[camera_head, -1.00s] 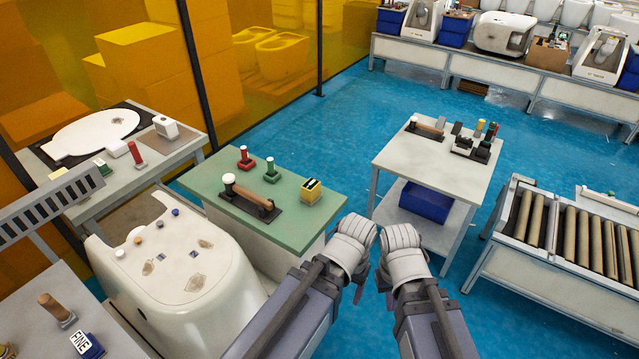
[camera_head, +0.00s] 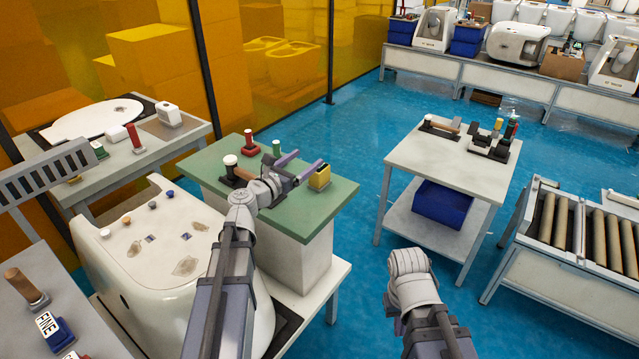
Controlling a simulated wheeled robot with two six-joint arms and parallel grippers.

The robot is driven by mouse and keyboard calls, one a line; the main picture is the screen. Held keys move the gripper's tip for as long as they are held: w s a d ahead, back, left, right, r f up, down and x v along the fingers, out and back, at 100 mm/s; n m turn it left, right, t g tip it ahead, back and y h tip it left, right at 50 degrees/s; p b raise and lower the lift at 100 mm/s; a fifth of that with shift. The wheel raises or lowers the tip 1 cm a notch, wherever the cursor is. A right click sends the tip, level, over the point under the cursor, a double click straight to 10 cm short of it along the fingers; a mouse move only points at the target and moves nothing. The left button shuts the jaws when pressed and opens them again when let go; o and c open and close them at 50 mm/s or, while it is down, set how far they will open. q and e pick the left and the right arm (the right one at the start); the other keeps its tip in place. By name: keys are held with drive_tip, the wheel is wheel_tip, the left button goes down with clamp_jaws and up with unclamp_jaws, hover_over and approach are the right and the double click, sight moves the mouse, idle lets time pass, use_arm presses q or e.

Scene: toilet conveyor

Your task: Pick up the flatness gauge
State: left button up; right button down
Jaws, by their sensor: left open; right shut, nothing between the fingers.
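On the green table (camera_head: 315,207) stands a yellow block with a dark top (camera_head: 320,179). A dark-based tool with a white knob (camera_head: 230,161) lies at its left; my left gripper hides most of its wooden handle. I cannot tell by looks which piece is the flatness gauge. My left gripper (camera_head: 311,159) is open and empty above the table. Its fingers point right, just above and beside the yellow block; I cannot tell whether they touch it. My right gripper (camera_head: 408,278) is shut and empty over the blue floor, its fingers mostly hidden.
A red-handled piece (camera_head: 250,146) and a green one (camera_head: 276,148) stand behind my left gripper. A white toilet body (camera_head: 165,270) is at the left front. A white table (camera_head: 430,160) with tools and a roller conveyor (camera_head: 575,235) are at the right. Blue floor lies between.

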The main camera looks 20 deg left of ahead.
sight(320, 172)
use_arm(q)
wheel_tip(320, 172, down, 8)
drive_tip(key=b, duration=0.8)
drive_tip(key=shift+f, duration=0.15)
drive_tip(key=shift+w+d, duration=0.2)
drive_tip(key=shift+w, duration=0.45)
drive_tip(key=x, duration=0.6)
drive_tip(key=shift+w, duration=0.1)
drive_tip(key=shift+c, duration=0.2)
clamp_jaws()
